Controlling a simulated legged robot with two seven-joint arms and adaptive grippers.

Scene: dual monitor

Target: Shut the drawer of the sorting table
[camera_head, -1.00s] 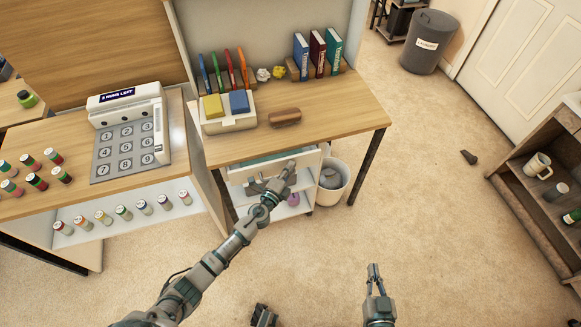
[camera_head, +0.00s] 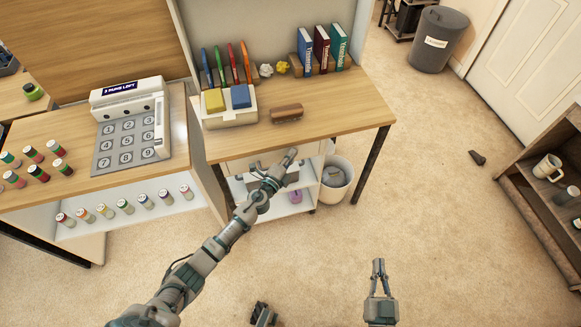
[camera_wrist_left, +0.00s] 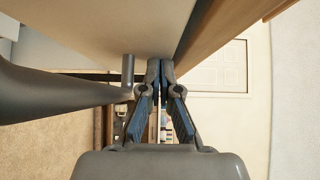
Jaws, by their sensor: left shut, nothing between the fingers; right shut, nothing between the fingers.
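The sorting table (camera_head: 335,115) has a wooden top and dark legs. Its pale drawer front (camera_head: 240,165) sits under the top's front edge, and no drawer interior shows in the head view. My left gripper (camera_head: 291,153) is shut and empty at the right part of the drawer front. In the left wrist view the gripper tips (camera_wrist_left: 160,64) are close to the pale drawer face (camera_wrist_left: 100,25), beside a grey handle (camera_wrist_left: 50,95) with its post. Whether they touch the face is unclear. My right gripper (camera_head: 378,265) is shut and empty, low over the floor, away from the table.
A bin (camera_head: 336,178) stands under the table, right of the shelf unit. The tabletop holds a tray with yellow and blue blocks (camera_head: 229,118), a brown eraser-like block (camera_head: 287,112), books (camera_head: 320,48) and crumpled paper. A keypad machine (camera_head: 130,130) stands left.

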